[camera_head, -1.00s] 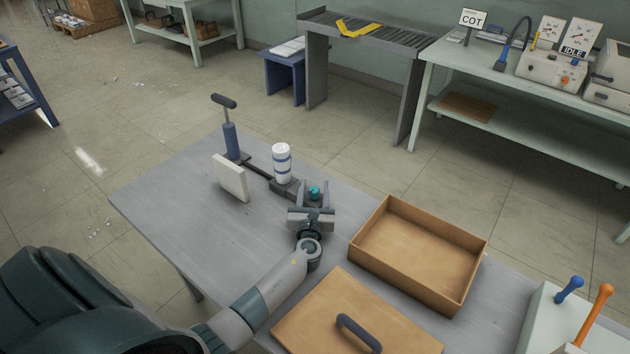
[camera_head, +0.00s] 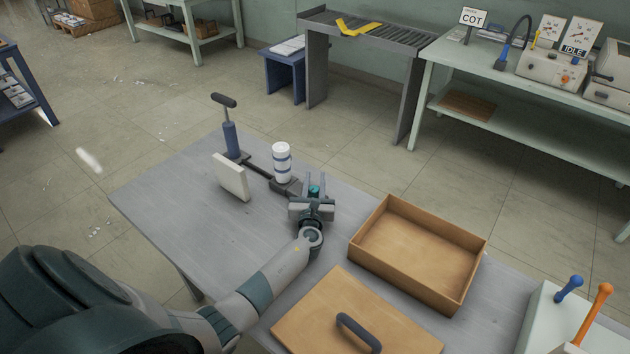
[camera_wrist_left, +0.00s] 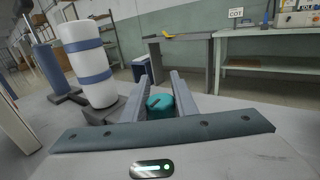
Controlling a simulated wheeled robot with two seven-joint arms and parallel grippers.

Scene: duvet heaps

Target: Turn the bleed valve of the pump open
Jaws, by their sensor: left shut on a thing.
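The pump stands at the back of the grey table, with a blue barrel (camera_head: 231,138) and a dark T-handle at its left end. A dark bar runs right from it to a base with a white cylinder with blue bands (camera_head: 281,163). The bleed valve is a teal knob (camera_head: 315,190) with a dark slot on top, right of the cylinder. My left gripper (camera_head: 315,187) is shut on the knob, with one finger on each side. In the left wrist view the knob (camera_wrist_left: 159,104) sits between the fingers. My right gripper is not in view.
A pale upright plate (camera_head: 230,178) stands in front of the pump. An open wooden box (camera_head: 455,290) is right of my gripper, and a wooden lid with a dark handle (camera_head: 310,325) lies nearer. A box with blue and orange levers (camera_head: 540,320) is at the lower right.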

